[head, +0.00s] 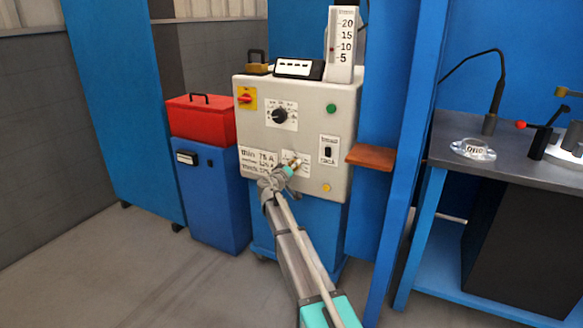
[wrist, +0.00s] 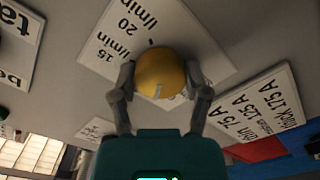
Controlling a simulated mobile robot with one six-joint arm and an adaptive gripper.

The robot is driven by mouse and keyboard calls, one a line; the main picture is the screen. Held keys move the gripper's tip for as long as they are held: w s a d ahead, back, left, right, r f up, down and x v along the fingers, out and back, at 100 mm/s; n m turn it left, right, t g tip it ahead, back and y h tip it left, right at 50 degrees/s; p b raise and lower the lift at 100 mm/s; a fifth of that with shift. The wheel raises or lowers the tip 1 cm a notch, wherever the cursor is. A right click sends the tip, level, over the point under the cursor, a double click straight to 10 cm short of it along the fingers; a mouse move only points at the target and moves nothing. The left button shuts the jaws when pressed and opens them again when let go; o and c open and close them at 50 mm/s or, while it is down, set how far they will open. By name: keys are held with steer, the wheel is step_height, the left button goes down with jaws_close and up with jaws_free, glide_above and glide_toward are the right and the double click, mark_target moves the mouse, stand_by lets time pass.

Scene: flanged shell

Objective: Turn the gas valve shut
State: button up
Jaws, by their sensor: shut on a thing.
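The gas valve is a round brass-yellow knob (wrist: 160,72) on the grey front of the machine cabinet (head: 305,100). A white plate (wrist: 112,42) with l/min marks of 15 and 20 lies behind it. A small pale pointer mark shows on the knob's lower side in the wrist view. My gripper (head: 280,176) is at the lower middle of the cabinet front in the head view. Its two fingers are shut on the knob, one on each side, as the wrist view shows. In the head view, my gripper and wrist hide much of the knob and its plate.
Above the knob are a black rotary dial (head: 280,115) and a red-and-yellow switch (head: 246,98). A green button (head: 331,108), a black rocker switch (head: 327,153) and a yellow button (head: 326,188) sit to the right. A brown shelf (head: 371,158) juts out beside the cabinet.

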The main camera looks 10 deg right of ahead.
steer(key=n, duration=0.4)
steer(key=shift+w+n, duration=0.15)
steer(key=shift+n, duration=0.25)
steer(key=n, duration=0.4)
steer(key=shift+n, duration=0.3)
steer(key=n, duration=0.4)
steer(key=shift+n, duration=2.2)
steer(key=o, duration=1.1)
steer(key=shift+o, duration=0.2)
